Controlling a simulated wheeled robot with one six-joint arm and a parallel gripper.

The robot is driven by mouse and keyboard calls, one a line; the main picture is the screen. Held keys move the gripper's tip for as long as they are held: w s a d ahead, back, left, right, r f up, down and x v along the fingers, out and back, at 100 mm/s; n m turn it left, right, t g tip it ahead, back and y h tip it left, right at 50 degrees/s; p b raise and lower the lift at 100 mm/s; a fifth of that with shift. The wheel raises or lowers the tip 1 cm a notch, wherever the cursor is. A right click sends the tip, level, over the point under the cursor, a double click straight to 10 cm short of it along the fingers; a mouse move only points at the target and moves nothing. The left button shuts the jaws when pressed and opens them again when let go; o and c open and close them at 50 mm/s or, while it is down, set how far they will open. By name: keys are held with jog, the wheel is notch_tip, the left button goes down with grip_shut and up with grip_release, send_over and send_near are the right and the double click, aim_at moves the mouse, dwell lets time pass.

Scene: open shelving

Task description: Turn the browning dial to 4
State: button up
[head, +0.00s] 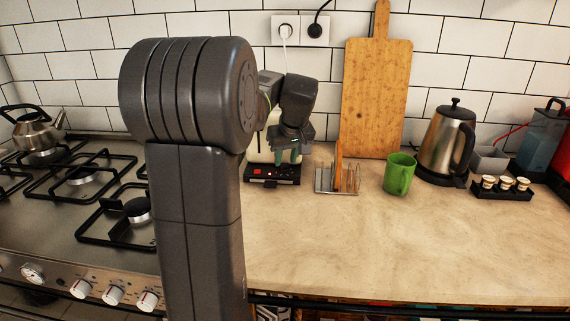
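A cream toaster (254,157) stands on the counter at the back, right of the stove, mostly hidden behind my arm. Its black front panel (272,174) shows along the bottom, with a red lit spot at its left and small marks. I cannot make out the browning dial or its setting. My gripper (288,157) points down right in front of the toaster, its greenish fingers just above the panel. I cannot tell whether they touch it or how far apart they are.
A toast rack (322,182) with a brown slice stands just right of the toaster. Further right are a green mug (399,174), a steel kettle (446,144) and a black egg-cup tray (502,190). A cutting board (376,98) leans on the wall. The front counter is clear.

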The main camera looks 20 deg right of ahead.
jog(key=shift+x, duration=1)
grip_shut()
jog(key=shift+r, duration=0.1)
jog(key=shift+m, duration=0.3)
jog(key=shift+a+r+m+h+p, duration=0.1)
jog(key=shift+m+h+p, duration=0.45)
jog(key=shift+m, duration=0.35)
jog(key=shift+w+m+g+h+p, duration=0.1)
jog(key=shift+m+g+h+p, duration=0.4)
jog(key=shift+m, duration=1.4)
